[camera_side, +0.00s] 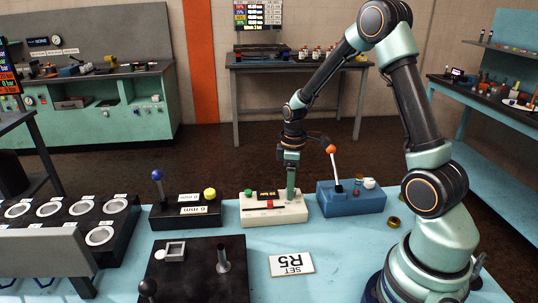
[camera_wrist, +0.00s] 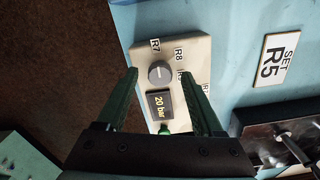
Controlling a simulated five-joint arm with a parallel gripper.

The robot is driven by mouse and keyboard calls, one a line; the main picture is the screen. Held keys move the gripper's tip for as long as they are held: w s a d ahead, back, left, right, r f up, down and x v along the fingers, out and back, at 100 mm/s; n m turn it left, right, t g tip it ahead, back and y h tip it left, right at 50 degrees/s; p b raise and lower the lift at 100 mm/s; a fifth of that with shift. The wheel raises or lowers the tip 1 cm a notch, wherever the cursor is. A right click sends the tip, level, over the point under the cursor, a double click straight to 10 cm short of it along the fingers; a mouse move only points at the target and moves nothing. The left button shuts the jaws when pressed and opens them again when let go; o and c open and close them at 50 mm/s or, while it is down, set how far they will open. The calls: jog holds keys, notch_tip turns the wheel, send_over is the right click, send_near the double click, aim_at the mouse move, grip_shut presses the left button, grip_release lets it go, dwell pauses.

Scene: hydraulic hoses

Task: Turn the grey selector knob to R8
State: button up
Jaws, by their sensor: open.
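The grey selector knob (camera_wrist: 159,73) is round and sits on a cream control box (camera_wrist: 190,44). Labels R7 and R8 (camera_wrist: 179,54) stand near it; further labels are partly covered by a finger. I cannot tell for sure which label the knob points at. My gripper (camera_wrist: 160,72) is open, with one green finger on each side of the knob and visible gaps to it. In the side view my gripper (camera_side: 290,185) points down at the right part of the cream box (camera_side: 256,217). The knob is hidden there behind the fingers.
The box has a display (camera_wrist: 160,104) reading 20 bar and a green button (camera_side: 248,193). A blue box with an orange-tipped lever (camera_side: 332,150) stands right, a black box with a yellow button (camera_side: 209,193) left. A card (camera_side: 291,265) reads SET R5.

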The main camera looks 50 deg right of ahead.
jog(key=shift+f, duration=0.1)
grip_shut()
jog(key=shift+m, duration=0.5)
jog(key=m, duration=0.4)
jog(key=shift+m, duration=0.4)
jog(key=m, duration=0.5)
jog(key=shift+m, duration=0.4)
grip_release()
